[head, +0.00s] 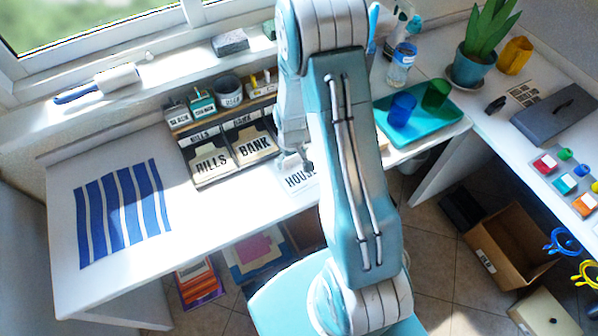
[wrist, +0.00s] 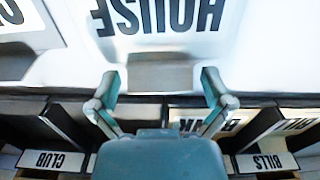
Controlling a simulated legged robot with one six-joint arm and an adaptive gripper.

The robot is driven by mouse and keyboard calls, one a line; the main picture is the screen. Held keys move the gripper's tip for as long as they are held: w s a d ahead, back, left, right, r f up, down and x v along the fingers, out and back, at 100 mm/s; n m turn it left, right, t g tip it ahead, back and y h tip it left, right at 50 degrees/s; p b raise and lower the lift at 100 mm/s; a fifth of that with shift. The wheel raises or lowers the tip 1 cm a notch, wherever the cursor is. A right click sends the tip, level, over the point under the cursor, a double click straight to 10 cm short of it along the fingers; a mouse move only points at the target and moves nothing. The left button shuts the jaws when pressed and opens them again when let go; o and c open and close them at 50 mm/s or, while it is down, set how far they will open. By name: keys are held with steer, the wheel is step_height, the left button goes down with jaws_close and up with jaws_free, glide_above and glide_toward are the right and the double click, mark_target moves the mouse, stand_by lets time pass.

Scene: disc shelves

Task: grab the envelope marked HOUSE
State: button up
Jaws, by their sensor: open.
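The white envelope marked HOUSE (head: 300,180) lies on the white desk, partly hidden behind my arm in the head view. In the wrist view the HOUSE envelope (wrist: 165,18) is at the top, its black letters upside down. My gripper (wrist: 160,82) is open, its two fingers spread apart, with nothing held between them. The fingertips are just short of the lettering, over a grey patch that I cannot identify. In the head view my gripper (head: 304,162) is at the envelope's upper edge, mostly hidden by the arm; whether it touches is unclear.
A rack with envelopes marked BILLS (head: 211,160) and BANK (head: 254,146) stands left of my gripper. A blue-striped sheet (head: 122,213) lies at the desk's left. A teal tray (head: 440,128) with cups is at right.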

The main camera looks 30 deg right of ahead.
steer(key=shift+c, duration=0.3)
steer(key=c, duration=0.4)
steer(key=shift+r, duration=0.15)
